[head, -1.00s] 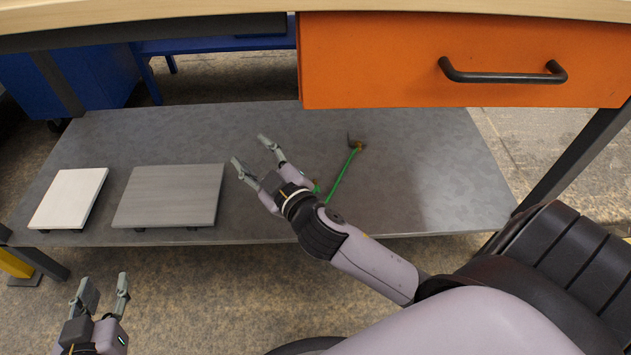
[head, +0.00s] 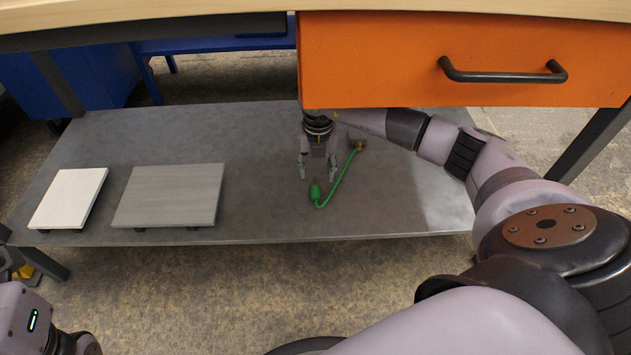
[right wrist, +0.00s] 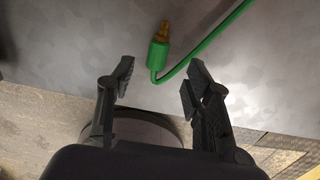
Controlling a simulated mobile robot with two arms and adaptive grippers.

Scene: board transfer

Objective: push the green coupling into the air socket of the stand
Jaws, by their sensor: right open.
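The green coupling (head: 316,192) with its brass tip lies on the grey lower shelf (head: 260,215), on the end of a green hose (head: 342,175). In the right wrist view the coupling (right wrist: 158,55) lies just beyond the fingertips, between their lines, with its brass tip pointing away from my gripper. My right gripper (head: 318,175) is open and empty, pointing down at the shelf behind the coupling; it also shows in the right wrist view (right wrist: 160,78). I cannot make out the air socket. My left arm shows at the lower left; its fingers are not clear.
The hose's far end meets a small grey and brass piece (head: 357,144). A white board (head: 68,197) and a grey board (head: 168,195) lie on the shelf's left part. An orange drawer (head: 400,60) hangs above, close over my right arm.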

